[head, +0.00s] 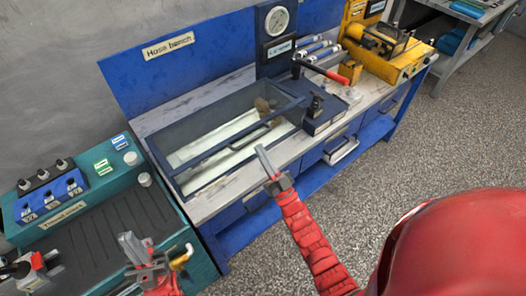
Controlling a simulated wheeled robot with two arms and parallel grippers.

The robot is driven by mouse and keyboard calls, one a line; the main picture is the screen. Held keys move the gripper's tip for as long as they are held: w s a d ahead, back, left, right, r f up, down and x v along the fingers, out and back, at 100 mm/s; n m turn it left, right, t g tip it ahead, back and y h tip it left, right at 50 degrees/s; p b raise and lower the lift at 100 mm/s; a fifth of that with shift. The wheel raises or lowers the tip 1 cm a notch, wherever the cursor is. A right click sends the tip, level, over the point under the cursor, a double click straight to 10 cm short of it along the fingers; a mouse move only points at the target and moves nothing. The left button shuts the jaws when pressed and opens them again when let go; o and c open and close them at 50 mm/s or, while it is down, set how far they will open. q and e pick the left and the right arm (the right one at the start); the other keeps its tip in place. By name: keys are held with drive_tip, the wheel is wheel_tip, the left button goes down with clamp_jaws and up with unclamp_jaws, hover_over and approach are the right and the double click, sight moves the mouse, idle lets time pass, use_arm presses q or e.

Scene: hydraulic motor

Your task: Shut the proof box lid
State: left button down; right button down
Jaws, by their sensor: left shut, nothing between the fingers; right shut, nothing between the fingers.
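The proof box (165,168) is a dark-framed box with see-through panels on the hose bench. Pale strips and a brownish item show inside it. A dark bar with a handle (247,137) runs along its front; I cannot tell how far down the lid is. My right gripper (262,158) is shut and empty, just in front of the box's front right side, apart from it as far as I can see. My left gripper (130,245) is shut and empty, low at the left over the teal bench, away from the box.
A gauge (277,19) on a dark post stands behind the box. A red-handled press (325,72) and a yellow machine (385,52) stand to its right. The teal thread bench (90,235) is at the left. The speckled floor (420,150) at right is clear.

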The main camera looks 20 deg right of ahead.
drive_tip(key=p+x, duration=0.3)
drive_tip(key=x, duration=0.4)
drive_tip(key=f, duration=0.4)
drive_tip(key=shift+s+f, duration=0.2)
drive_tip(key=shift+s, duration=0.1)
drive_tip(key=shift+f, duration=0.1)
wheel_tip(320, 180, down, 6)
drive_tip(key=t+b, duration=0.1)
drive_tip(key=b, duration=0.8)
drive_tip(key=shift+s, duration=0.4)
drive_tip(key=shift+d+f, duration=0.1)
drive_tip(key=shift+d, duration=0.05)
